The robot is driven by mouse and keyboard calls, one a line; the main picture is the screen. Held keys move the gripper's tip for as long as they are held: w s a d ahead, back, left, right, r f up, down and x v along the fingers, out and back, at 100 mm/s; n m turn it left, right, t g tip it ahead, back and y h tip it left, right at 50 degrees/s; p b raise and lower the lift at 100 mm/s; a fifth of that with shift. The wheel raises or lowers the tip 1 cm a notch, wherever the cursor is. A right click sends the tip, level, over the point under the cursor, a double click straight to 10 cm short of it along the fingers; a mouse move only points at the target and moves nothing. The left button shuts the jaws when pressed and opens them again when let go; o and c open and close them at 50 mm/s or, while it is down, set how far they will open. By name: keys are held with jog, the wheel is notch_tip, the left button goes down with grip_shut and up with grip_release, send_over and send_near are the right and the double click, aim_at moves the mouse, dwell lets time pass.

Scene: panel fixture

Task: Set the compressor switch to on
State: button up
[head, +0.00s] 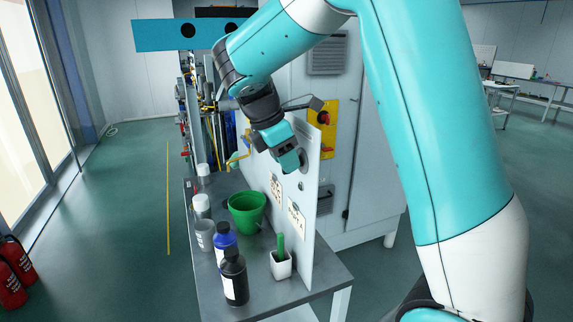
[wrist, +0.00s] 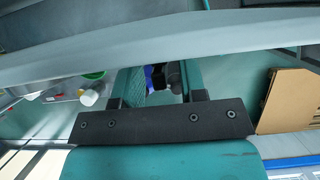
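My gripper (head: 290,160) is in front of the upright white panel (head: 309,200) on the table, close to its face. A round grey fitting (head: 304,158) on the panel is partly hidden behind the gripper. I cannot tell whether it is the compressor switch, what position it is in, or whether the gripper touches it. In the wrist view my gripper (wrist: 163,82) has its two teal fingers apart, with dark and blue shapes seen in the gap. Nothing is clearly gripped.
On the table (head: 212,297) stand a green bucket (head: 246,212), a blue bottle (head: 226,242), a black bottle (head: 233,277) and a white pot (head: 281,266). A red switch on a yellow plate (head: 331,140) is on the cabinet behind. Floor at left is mostly clear.

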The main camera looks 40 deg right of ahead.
jog(key=shift+f, duration=0.2)
grip_shut()
